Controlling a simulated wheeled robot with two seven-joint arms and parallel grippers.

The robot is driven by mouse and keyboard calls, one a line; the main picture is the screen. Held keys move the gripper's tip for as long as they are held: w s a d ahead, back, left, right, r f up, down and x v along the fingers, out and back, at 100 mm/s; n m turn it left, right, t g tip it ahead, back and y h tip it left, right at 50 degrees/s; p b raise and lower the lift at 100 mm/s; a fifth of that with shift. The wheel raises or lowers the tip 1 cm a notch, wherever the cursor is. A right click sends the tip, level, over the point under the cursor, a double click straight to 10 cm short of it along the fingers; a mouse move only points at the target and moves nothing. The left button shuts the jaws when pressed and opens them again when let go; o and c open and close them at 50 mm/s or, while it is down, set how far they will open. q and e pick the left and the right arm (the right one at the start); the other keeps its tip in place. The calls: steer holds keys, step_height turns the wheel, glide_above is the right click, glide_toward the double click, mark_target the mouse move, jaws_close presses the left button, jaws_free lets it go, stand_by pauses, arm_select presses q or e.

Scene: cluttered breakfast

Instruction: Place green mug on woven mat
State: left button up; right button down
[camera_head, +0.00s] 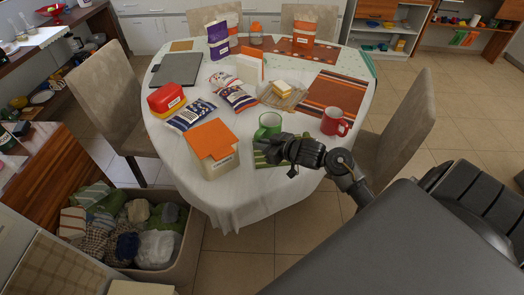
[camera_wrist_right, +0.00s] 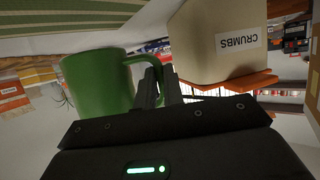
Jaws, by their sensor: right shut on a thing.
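The green mug (camera_head: 269,124) is at the near side of the table, just beyond my right gripper (camera_head: 266,150). In the right wrist view, the green mug (camera_wrist_right: 97,85) is on the left, with its handle between the fingers of my right gripper (camera_wrist_right: 160,85), which is shut on it. A green striped mat (camera_head: 262,160) lies at the table's near edge, partly hidden under my right gripper; it also shows in the right wrist view (camera_wrist_right: 50,15). I cannot tell whether the mug touches the table. My left gripper is not in view.
A crumbs box with an orange lid (camera_head: 212,146) stands left of the mug. A red mug (camera_head: 335,122) stands to the right. A plate with food (camera_head: 283,93), snack bags (camera_head: 232,93) and an orange-brown striped placemat (camera_head: 330,92) lie farther back.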

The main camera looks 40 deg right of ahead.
steer(key=shift+w+d+f, duration=0.15)
steer(key=shift+w+f, duration=0.15)
steer(key=shift+f, duration=1.6)
steer(key=shift+f, duration=0.1)
steer(key=c, duration=1.5)
jaws_free()
steer(key=v, duration=1.2)
steer(key=shift+s, duration=0.1)
